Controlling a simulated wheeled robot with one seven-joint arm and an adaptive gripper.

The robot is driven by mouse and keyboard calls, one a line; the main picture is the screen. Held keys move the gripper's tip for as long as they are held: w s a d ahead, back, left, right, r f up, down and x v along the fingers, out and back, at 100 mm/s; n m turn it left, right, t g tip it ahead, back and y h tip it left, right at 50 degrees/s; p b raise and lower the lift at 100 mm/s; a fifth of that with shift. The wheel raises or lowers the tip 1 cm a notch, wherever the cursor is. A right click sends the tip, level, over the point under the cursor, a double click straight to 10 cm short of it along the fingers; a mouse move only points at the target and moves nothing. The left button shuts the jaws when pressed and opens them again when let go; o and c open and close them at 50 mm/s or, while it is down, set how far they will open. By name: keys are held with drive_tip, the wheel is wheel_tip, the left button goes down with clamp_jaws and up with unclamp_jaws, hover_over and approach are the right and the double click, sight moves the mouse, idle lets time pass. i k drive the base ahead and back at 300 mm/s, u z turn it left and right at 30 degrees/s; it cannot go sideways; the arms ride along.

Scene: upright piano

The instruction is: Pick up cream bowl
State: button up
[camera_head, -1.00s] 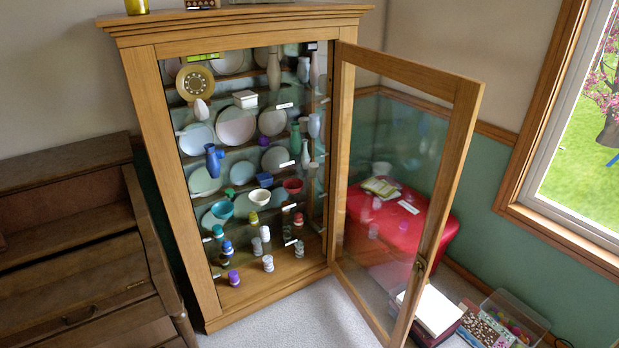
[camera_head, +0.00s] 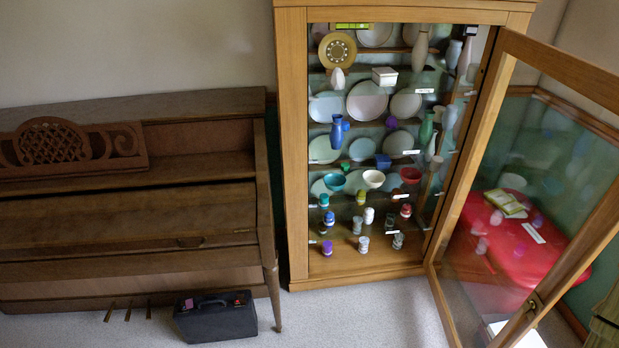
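The cream bowl (camera_head: 373,179) stands upright on a shelf inside the wooden display cabinet (camera_head: 292,150). It sits between a teal bowl (camera_head: 334,182) on its left and a red bowl (camera_head: 410,175) on its right, with a small gap on each side. A small blue box (camera_head: 383,161) is just behind it. The cabinet's glass door (camera_head: 475,165) is swung open to the right, leaving the front of the shelves uncovered. I do not see my gripper in this view.
An upright piano (camera_head: 130,240) stands left of the cabinet, with a black case (camera_head: 215,317) on the carpet before it. Carpet in front of the cabinet (camera_head: 370,315) is clear. An unclear, cut-off object (camera_head: 606,322) is at lower right.

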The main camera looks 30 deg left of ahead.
sight(373, 179)
drive_tip(key=u, duration=1.4)
drive_tip(key=i, duration=1.6)
drive_tip(key=z, duration=0.7)
